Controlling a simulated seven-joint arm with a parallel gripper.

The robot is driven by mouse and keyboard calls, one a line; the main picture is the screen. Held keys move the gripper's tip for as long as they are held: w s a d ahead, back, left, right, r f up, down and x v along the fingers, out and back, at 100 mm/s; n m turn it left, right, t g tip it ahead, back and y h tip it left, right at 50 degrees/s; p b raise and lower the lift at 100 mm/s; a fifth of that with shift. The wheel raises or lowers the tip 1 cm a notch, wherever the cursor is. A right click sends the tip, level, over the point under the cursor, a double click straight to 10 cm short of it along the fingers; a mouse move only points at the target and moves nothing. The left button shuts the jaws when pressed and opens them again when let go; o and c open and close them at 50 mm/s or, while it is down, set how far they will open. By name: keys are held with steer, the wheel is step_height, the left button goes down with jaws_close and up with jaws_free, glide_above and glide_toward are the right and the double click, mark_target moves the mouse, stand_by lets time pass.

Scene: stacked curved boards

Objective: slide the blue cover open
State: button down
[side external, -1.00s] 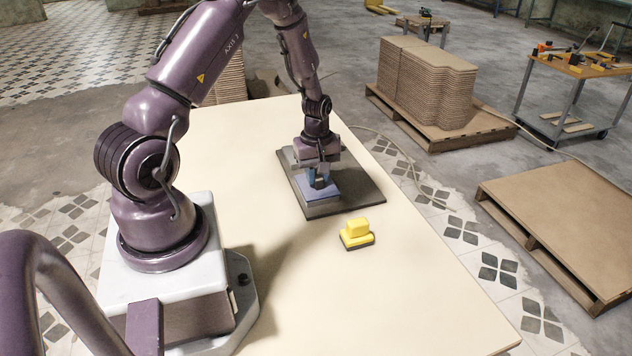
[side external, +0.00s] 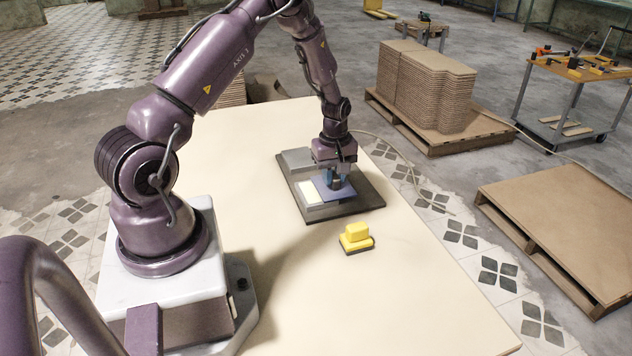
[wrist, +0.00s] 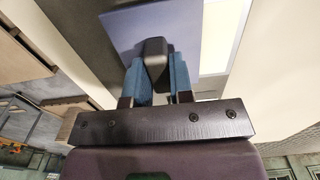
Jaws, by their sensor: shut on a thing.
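The blue cover (side external: 322,188) is a flat blue-grey plate on a grey fixture (side external: 318,213) that sits on a dark base plate (side external: 368,193). A pale, bright opening (side external: 307,194) shows to the left of the cover. My gripper (side external: 335,182) points down over the cover and is shut on its dark handle. In the wrist view, the blue fingers (wrist: 156,78) close on the dark rounded handle (wrist: 154,50), with the cover (wrist: 140,18) behind it. The pale opening (wrist: 215,45) shows beside the cover there.
A yellow block-like tool (side external: 356,237) with a dark underside stands on the cream table (side external: 400,290), in front of the base plate. The table around it is clear. Pallets with stacked boards (side external: 428,85) and a tool cart (side external: 575,80) stand beyond the table.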

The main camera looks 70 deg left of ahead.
steer(key=shift+w, duration=2.2)
steer(key=c, duration=1)
jaws_free()
steer(key=shift+r, duration=0.1)
step_height(320, 180, up, 7)
steer(key=shift+s, duration=0.1)
